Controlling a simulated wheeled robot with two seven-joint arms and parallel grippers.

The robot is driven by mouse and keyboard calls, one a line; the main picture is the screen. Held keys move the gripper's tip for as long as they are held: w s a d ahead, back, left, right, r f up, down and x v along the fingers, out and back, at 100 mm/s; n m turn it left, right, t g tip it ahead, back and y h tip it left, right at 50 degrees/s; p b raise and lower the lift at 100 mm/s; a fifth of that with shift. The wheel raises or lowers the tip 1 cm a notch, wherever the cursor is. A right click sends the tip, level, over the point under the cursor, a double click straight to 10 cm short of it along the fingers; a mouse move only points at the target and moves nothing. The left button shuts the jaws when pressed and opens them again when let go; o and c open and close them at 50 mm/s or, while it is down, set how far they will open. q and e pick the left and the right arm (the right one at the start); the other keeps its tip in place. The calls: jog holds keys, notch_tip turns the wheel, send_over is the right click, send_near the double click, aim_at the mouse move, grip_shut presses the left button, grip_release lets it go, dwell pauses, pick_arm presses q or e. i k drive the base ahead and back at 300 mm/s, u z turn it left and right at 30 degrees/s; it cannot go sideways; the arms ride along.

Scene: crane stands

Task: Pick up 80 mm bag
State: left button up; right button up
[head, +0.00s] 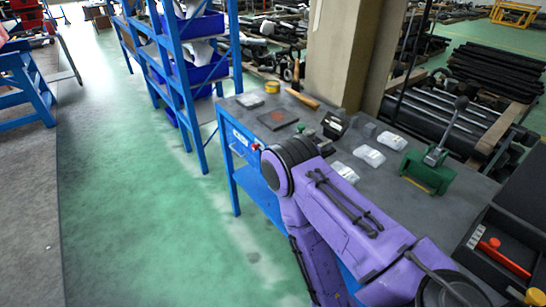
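Several small clear-white bags lie on the grey workbench (312,110). One bag (249,100) is at its far left corner. Three more lie to the right: a bag (392,140), a bag (368,155) and a bag (345,172) partly beside my purple arm. Their labels are too small to read, so I cannot tell which is the 80 mm bag. My purple arm crosses the front of the bench and hides part of it. Neither gripper shows in the head view.
A green lever tool (428,172) stands right of the bags. A dark open case (508,250) with red-handled contents is at the lower right. A dark plate (278,119), yellow tape roll (272,87) and hammer (302,99) lie farther back. A blue shelf (180,60) stands left; green floor there is clear.

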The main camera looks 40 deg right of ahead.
aim_at(347, 173)
jog(key=u, duration=0.35)
jog(key=i, duration=1.55)
jog(key=z, duration=3.1)
